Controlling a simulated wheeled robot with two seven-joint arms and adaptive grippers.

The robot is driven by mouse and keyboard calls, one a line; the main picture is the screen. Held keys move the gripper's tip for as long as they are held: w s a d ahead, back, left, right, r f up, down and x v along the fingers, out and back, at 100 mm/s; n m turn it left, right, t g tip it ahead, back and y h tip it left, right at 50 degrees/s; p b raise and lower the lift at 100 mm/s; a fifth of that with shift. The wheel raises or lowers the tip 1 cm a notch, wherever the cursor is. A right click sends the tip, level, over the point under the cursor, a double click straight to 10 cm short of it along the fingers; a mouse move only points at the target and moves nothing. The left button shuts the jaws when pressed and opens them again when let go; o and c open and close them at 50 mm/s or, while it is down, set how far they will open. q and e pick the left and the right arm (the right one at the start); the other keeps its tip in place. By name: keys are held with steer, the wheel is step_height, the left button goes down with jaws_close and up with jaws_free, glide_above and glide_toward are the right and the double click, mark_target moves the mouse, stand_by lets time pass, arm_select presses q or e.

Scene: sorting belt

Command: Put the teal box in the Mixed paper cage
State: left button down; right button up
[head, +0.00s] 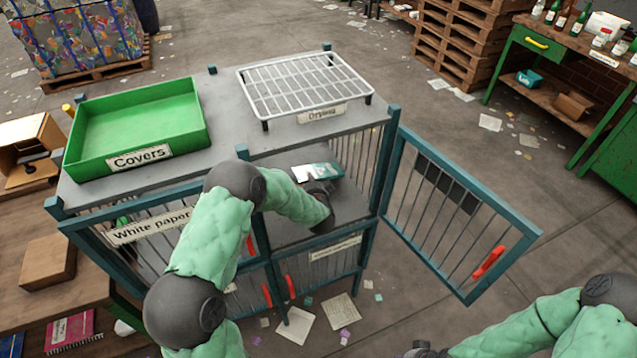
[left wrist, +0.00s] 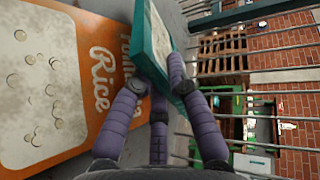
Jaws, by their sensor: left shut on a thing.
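The teal box (head: 325,171), with a pale face, is inside the upper right compartment of the blue-framed cage unit (head: 385,150), whose barred door (head: 455,215) stands open to the right. My left gripper (left wrist: 165,85) is shut on the teal box (left wrist: 150,45); in the head view my wrist hides most of the fingers. An orange carton marked Rice (left wrist: 100,75) is right beside the box in the left wrist view. I cannot read a Mixed paper label; the label below this compartment (head: 335,248) is too small. My right arm is at lower right, its gripper not clearly seen.
A green Covers tray (head: 135,125) and a white wire Drying rack (head: 305,85) stand on top of the unit. The White paper compartment (head: 150,225) is to the left. Loose papers (head: 340,312) lie on the floor in front. A workbench (head: 585,60) stands at upper right.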

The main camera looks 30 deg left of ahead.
arm_select(q)
steer(key=c, duration=1.4)
jaws_free()
steer(key=shift+o, duration=0.2)
steer(key=p+v, duration=0.3)
steer(key=v, duration=0.1)
steer(key=shift+s+d+r+p, duration=0.2)
steer(key=shift+s+r+p, duration=0.05)
steer(key=shift+p, duration=0.05)
steer(key=p+v, duration=0.1)
steer(key=v, duration=0.1)
steer(key=shift+s+d+p, duration=0.2)
steer(key=shift+s+p, duration=0.05)
steer(key=shift+p, duration=0.05)
steer(key=shift+s+d+r, duration=0.1)
steer(key=shift+s+d, duration=0.1)
steer(key=shift+s, duration=0.1)
